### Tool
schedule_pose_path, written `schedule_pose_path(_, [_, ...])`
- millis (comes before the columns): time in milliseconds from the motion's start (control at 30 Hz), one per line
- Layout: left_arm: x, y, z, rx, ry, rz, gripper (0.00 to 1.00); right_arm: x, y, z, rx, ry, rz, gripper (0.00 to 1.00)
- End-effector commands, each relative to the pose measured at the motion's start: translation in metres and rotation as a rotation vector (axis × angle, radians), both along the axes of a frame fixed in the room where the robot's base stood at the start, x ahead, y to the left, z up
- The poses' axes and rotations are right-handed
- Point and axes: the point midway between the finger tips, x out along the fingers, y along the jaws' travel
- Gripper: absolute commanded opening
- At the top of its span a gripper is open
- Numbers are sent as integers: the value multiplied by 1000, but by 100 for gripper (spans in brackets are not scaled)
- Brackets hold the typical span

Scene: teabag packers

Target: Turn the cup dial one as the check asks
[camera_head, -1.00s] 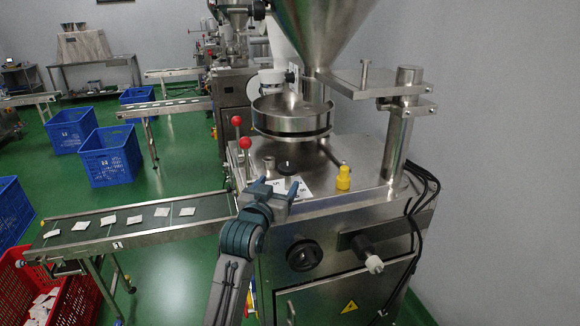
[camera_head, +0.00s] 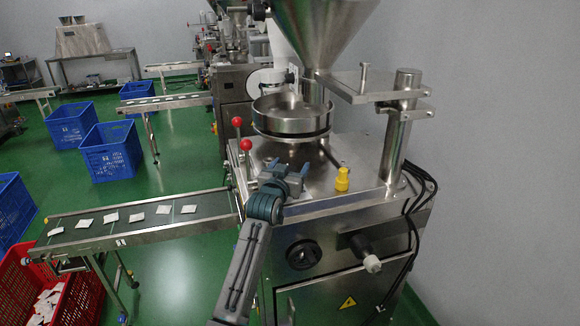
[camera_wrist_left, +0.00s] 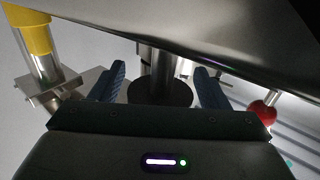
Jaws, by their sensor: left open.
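My left gripper (camera_head: 288,167) is open over the front of the machine's steel top (camera_head: 320,188), below the round steel pan (camera_head: 292,118). It hides the small dark knob, likely the cup dial, and the label card from the head view. In the left wrist view a dark round disc (camera_wrist_left: 160,94) with a metal post behind it shows between the open fingers (camera_wrist_left: 160,76). I cannot tell whether the fingers touch it. No dial marking is readable. My right gripper is not in view.
Two red-ball levers (camera_head: 246,145) stand left of my gripper, and a yellow fitting (camera_head: 342,179) stands to its right. A steel column (camera_head: 398,130) rises further right. The conveyor (camera_head: 140,220) with several teabags runs off left.

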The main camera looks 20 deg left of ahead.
Motion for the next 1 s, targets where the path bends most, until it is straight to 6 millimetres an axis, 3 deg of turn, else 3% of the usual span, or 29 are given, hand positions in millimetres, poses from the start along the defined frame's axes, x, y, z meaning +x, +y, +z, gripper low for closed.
schedule_pose_path(100, [0,0,0,0,0,0,69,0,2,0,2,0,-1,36])
schedule_pose_path(333, [0,0,0,0,0,0,25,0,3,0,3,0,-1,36])
schedule_pose_path(767, [0,0,-1,0,-1,61,25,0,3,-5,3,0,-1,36])
schedule_pose_path(1000, [0,2,-4,-1,-4,191,25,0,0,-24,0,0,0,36])
